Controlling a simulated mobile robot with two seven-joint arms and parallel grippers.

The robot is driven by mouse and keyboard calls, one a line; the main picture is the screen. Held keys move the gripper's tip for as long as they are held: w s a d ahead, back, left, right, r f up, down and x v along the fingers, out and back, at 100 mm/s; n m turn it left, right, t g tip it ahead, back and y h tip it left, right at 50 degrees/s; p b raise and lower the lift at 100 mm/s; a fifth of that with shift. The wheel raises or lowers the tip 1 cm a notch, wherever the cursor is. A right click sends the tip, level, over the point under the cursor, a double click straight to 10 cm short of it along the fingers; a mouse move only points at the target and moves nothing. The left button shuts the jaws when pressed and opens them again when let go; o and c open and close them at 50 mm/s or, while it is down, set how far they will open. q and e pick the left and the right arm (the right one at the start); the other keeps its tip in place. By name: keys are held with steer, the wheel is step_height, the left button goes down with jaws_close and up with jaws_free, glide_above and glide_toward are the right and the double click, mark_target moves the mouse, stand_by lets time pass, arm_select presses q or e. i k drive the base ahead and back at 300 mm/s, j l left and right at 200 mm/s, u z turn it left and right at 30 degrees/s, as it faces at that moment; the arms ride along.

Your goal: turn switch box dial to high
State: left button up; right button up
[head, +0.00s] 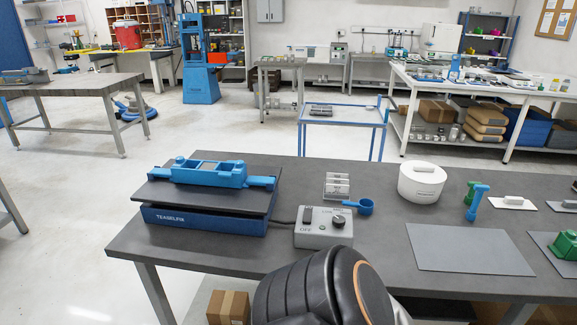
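The grey switch box (323,239) sits on the dark table near its front edge, left of the table's middle. A black round dial (338,221) is on the right of its top, and a dark switch (307,214) is on the left. The word OFF shows at the lower left of its top; the other lettering and the dial's pointer are too small to read. A black rounded part with an orange ring, likely my own arm, fills the bottom middle just in front of the box.
A blue scoop (357,207) and small clear blocks (337,186) lie behind the box. A white round container (421,183) stands further right. A grey mat (470,250) lies bare at right.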

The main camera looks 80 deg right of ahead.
mark_target(338, 221)
steer(key=z, duration=1.55)
